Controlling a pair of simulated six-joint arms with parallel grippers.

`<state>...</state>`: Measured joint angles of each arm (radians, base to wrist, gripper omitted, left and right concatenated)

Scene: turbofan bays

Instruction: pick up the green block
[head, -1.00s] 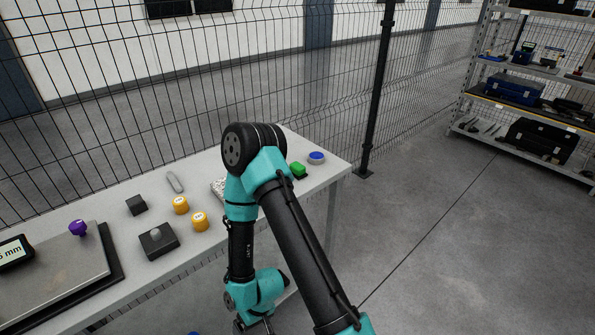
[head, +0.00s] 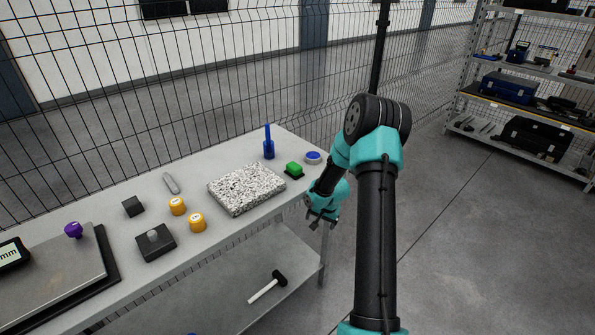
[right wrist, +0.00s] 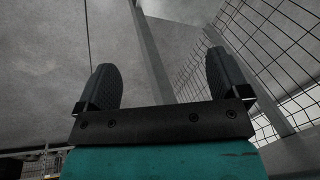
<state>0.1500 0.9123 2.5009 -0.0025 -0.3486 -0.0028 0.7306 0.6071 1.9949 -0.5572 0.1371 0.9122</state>
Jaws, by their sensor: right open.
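The green block (head: 294,169) sits on the grey table near its right end, beside a round blue-topped piece (head: 313,157). My right gripper (head: 318,222) hangs just off the table's right front edge, lower right of the block and apart from it. In the right wrist view its two dark fingers (right wrist: 163,85) stand wide apart with nothing between them. That view shows floor, a table leg and mesh fence, and not the block. My left gripper is in neither view.
A speckled stone slab (head: 246,188) lies left of the block, with a blue bottle (head: 268,143) behind. Yellow-orange cylinders (head: 197,222), a dark block with a knob (head: 156,243) and a purple knob (head: 73,230) stand farther left. A hammer (head: 268,287) lies on the lower shelf.

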